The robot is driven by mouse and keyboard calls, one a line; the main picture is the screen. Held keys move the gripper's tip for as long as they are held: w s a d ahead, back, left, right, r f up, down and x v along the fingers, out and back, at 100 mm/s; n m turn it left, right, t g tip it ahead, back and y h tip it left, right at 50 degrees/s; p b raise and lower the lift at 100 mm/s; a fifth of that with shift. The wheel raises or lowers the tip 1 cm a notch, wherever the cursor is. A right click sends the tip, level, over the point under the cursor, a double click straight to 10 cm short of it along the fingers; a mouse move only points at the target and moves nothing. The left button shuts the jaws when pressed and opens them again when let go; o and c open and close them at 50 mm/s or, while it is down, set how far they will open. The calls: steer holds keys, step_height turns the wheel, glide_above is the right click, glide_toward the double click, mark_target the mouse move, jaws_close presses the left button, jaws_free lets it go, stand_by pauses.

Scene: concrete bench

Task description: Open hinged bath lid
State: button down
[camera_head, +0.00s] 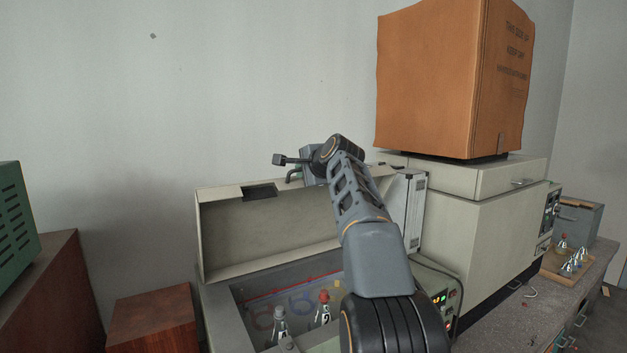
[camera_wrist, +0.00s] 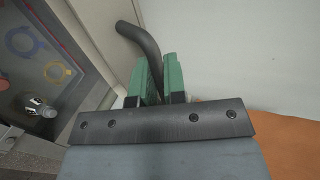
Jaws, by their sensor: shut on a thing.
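The pale hinged bath lid (camera_head: 265,225) stands raised, roughly upright, at the back of the bath (camera_head: 222,315). Its dark curved handle (camera_wrist: 138,42) runs between the green finger pads of my gripper (camera_wrist: 158,80) in the wrist view. My gripper is shut on this handle. In the head view my gripper (camera_head: 295,172) is at the lid's top edge, partly hidden by my arm. The open bath shows bottles with a red cap (camera_head: 323,297) and a grey cap (camera_head: 279,312), plus coloured rings. My arm covers the bath's right part.
A large cardboard box (camera_head: 430,80) stands on a pale cabinet (camera_head: 470,220) to the right. A tray of flasks (camera_head: 570,265) is at far right. A wooden box (camera_head: 150,320) and green vented case (camera_head: 17,225) are left. The wall is close behind.

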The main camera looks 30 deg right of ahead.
steer(key=shift+w+r, duration=0.4)
steer(key=shift+w, duration=0.3)
steer(key=shift+w+r, duration=0.35)
steer(key=shift+w, duration=0.3)
steer(key=c, duration=1.2)
jaws_free()
steer(key=b+v, duration=0.3)
steer(key=v, duration=1)
steer(key=shift+s+r+b, duration=0.2)
steer(key=shift+s+b, duration=0.1)
steer(key=shift+s, duration=0.05)
